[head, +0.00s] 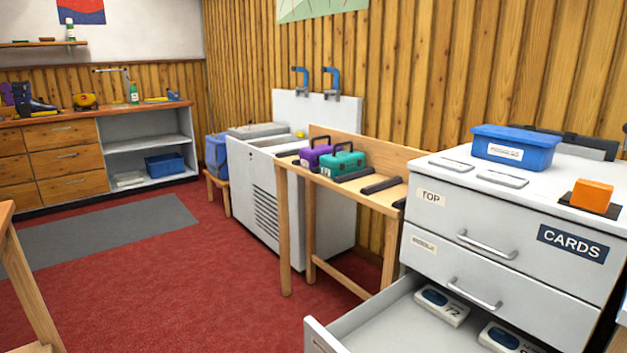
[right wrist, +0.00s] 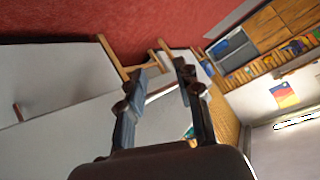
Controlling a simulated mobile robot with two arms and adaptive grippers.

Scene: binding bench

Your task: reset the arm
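My right gripper (right wrist: 160,72) shows in the right wrist view with its two dark fingers apart and nothing between them. The view is tilted, with the red carpet at the top and pale furniture surfaces at the left behind the fingers. I see no contact between the fingers and anything. Neither gripper shows in the head view, so my left gripper is out of sight.
A white cabinet (head: 481,211) labelled CARDS stands at the right, its lower drawer (head: 372,328) pulled out with white cases (head: 441,305) inside. A blue bin (head: 514,146) sits on top. A wooden bench (head: 350,192) stands beside it. Red carpet (head: 180,270) is open at left.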

